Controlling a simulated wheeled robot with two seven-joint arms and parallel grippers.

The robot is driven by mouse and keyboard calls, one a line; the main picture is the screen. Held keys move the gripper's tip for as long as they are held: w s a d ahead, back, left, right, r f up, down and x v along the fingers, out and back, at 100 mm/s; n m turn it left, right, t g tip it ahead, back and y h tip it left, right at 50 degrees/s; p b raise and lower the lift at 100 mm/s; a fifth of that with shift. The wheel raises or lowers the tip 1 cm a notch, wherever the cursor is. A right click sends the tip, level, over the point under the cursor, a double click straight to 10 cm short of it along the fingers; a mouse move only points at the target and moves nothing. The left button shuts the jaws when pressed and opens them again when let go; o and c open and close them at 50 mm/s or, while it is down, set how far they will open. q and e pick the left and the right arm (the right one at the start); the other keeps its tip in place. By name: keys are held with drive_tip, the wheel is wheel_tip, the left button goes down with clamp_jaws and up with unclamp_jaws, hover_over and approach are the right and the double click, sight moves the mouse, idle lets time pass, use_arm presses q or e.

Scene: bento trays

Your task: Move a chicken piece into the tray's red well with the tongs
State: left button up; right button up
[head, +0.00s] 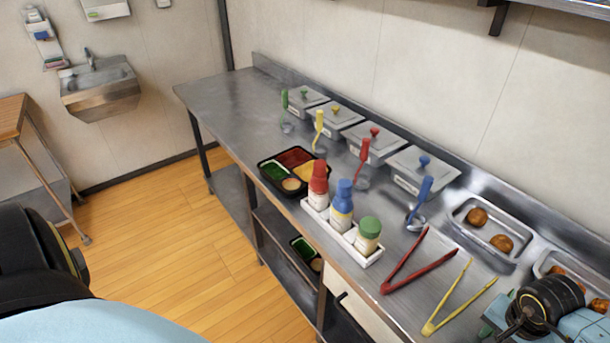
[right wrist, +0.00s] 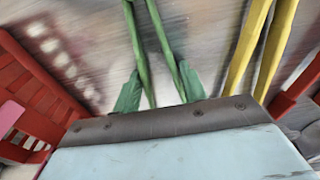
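The black tray (head: 264,178) sits on the steel counter, with green, red, yellow and tan wells; the red well (head: 295,157) is at its back. Brown chicken pieces (head: 477,216) lie in a steel pan (head: 489,256) at the right. Red tongs (head: 421,277) and yellow tongs (head: 457,301) lie spread on the counter. In the right wrist view, green tongs (right wrist: 157,45) lie between the spread red fingers of my right gripper (right wrist: 160,62), which is open and appears empty. Yellow tongs (right wrist: 257,45) show to their right. My left gripper is out of view.
A white caddy (head: 372,259) with red, blue and green-capped bottles stands between tray and tongs. Lidded steel bins (head: 424,164) with coloured ladles line the back. Another pan (head: 546,268) of brown pieces is at the far right. The counter's far left end is clear.

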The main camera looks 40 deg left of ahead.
drive_tip(key=shift+c, duration=1.4)
wheel_tip(320, 180, up, 12)
drive_tip(key=p, duration=0.7)
drive_tip(key=shift+p, duration=0.3)
